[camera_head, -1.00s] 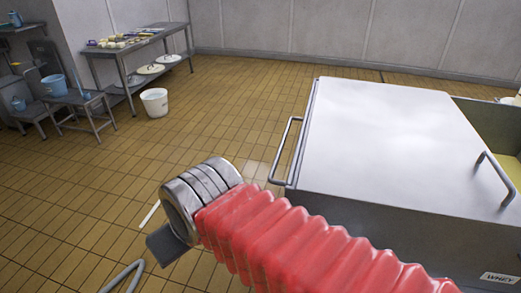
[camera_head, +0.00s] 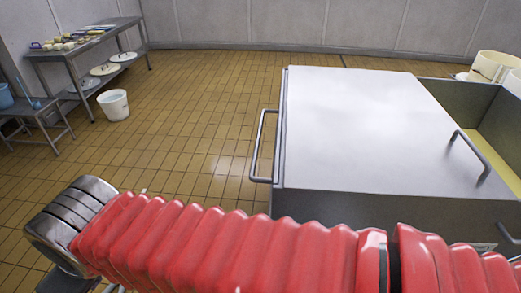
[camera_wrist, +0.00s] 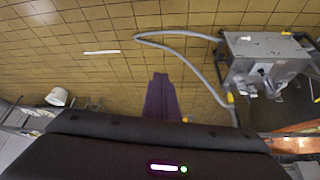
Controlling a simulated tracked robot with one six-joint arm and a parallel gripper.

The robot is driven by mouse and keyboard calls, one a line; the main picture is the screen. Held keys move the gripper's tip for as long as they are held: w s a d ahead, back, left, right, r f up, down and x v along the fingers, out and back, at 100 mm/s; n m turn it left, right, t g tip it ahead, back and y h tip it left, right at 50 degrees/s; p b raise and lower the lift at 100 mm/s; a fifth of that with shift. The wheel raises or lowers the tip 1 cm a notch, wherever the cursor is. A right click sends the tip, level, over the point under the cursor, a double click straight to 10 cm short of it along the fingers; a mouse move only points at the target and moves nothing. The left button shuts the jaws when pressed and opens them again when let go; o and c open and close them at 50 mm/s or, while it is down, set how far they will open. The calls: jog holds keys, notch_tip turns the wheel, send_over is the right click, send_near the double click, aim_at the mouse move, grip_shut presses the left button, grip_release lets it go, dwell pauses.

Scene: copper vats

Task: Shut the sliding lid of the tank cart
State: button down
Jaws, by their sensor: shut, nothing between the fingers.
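The tank cart (camera_head: 400,220) stands at the right in the head view, a grey steel box. Its flat pale sliding lid (camera_head: 360,125) covers the left and middle of the tank. A bar handle (camera_head: 468,152) stands near the lid's right edge. Right of the lid the tank is open, with yellow contents (camera_head: 500,160) showing inside. A push handle (camera_head: 262,145) sticks out on the cart's left side. My gripper (camera_wrist: 162,80) shows in the wrist view as dark fingers pressed together, empty, pointing over bare floor. In the head view its fingers are hidden; the wrist lies left of the cart.
A steel table (camera_head: 85,45) with several items and a white bucket (camera_head: 114,104) stand at the back left. Pale round containers (camera_head: 492,66) stand behind the cart at right. The wrist view shows a hose (camera_wrist: 190,62) and a metal machine (camera_wrist: 262,55). Tiled floor left of the cart is open.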

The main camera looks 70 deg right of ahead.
dwell(0.3)
jog(key=w+d+m+g+h, duration=0.2)
jog(key=d+m, duration=0.3)
jog(key=d, duration=0.8)
jog(key=w+d+m+g+h, duration=0.1)
jog(key=d+m+g+h, duration=0.25)
jog(key=d, duration=0.95)
jog(key=s+d+f+m+g, duration=0.2)
jog(key=s+d+m, duration=0.2)
jog(key=d, duration=0.9)
jog(key=s+d+f+m+g, duration=0.2)
jog(key=s+d+m, duration=0.2)
jog(key=s+d, duration=0.4)
jog(key=d, duration=0.5)
jog(key=shift+s+f+g, duration=0.2)
jog(key=shift+s+g, duration=0.15)
jog(key=shift+s, duration=0.05)
